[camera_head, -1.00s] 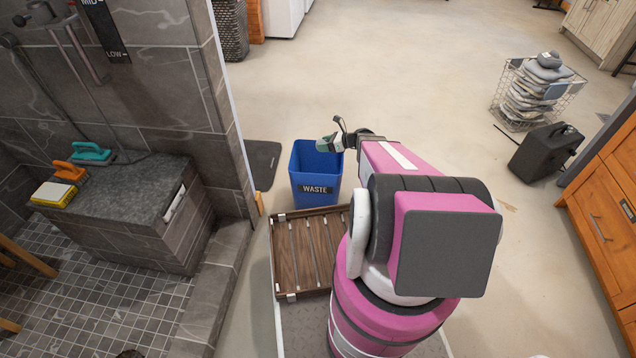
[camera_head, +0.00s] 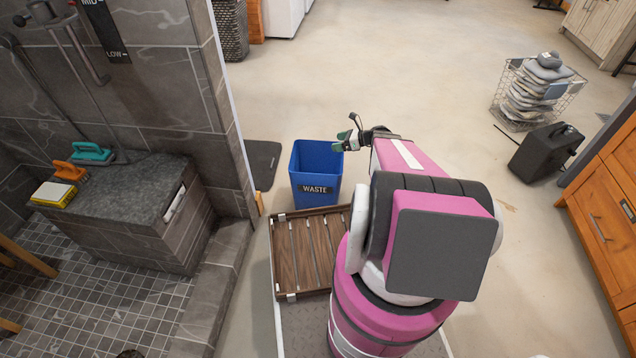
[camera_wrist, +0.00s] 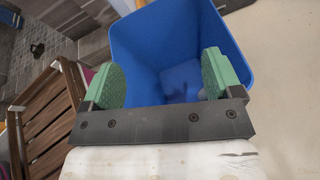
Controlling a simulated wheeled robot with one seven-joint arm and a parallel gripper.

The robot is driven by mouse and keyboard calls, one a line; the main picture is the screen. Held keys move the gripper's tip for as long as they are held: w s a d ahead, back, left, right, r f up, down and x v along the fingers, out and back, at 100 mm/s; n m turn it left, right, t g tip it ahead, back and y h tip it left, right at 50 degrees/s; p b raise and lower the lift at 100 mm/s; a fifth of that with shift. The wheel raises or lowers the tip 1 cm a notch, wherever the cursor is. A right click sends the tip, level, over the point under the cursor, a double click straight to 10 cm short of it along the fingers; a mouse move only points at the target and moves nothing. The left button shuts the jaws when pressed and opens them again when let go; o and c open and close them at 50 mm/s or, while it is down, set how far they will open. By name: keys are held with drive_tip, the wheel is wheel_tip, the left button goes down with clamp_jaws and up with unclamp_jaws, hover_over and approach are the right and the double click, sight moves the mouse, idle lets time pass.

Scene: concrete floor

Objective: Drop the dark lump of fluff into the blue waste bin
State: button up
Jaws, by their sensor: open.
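The blue waste bin (camera_head: 316,172), labelled WASTE, stands upright on the floor, and its inside (camera_wrist: 180,40) fills the middle of the wrist view. My gripper (camera_head: 346,136) is at the bin's upper right rim in the head view. In the wrist view its green finger pads (camera_wrist: 163,76) are wide apart with nothing between them, and the bin's opening lies beyond them. A faint darker patch shows low inside the bin; I cannot tell whether it is the dark lump of fluff or shadow. The lump is not clearly visible elsewhere.
A slatted wooden rack (camera_head: 308,250) lies in front of the bin. A tiled wall and bench (camera_head: 130,195) stand left. A dark mat (camera_head: 262,163) lies behind. A black case (camera_head: 545,152) and wire basket (camera_head: 535,95) stand right, with open floor between.

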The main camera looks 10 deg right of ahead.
drive_tip(key=shift+v, duration=2)
drive_tip(key=shift+a, duration=0.1)
